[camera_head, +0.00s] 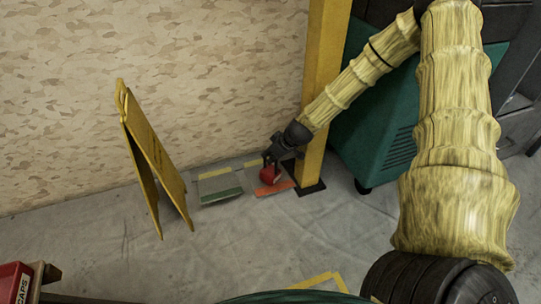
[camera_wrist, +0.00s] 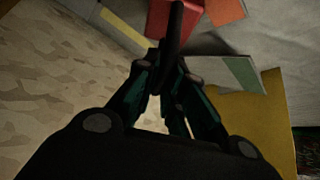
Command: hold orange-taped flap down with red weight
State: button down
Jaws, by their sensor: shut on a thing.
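The red weight (camera_head: 270,175) is at the foot of the wall, near the yellow post. My gripper (camera_head: 269,160) reaches down onto it from above and is shut on it. The orange strip (camera_wrist: 229,9) is beside the weight in the wrist view. I cannot tell whether the weight touches the flap or hangs just above it.
A green-taped flap (camera_head: 222,195) lies just left of the orange one. A yellow folding sign (camera_head: 155,160) stands further left. The yellow post (camera_head: 316,150) and a teal machine (camera_head: 375,140) stand close on the right. The wall is close behind. The sheeted floor in front is clear.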

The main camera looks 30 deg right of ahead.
jog(key=shift+w+f+b, duration=0.1)
jog(key=shift+f+b, duration=1.2)
jog(key=shift+f, duration=1.05)
dwell(1.5)
jog(key=c, duration=1.5)
grip_release()
jog(key=shift+o, duration=0.3)
jog(key=shift+f, duration=0.1)
jog(key=shift+v, duration=1.9)
jog(key=v, duration=0.8)
jog(key=shift+r, duration=0.3)
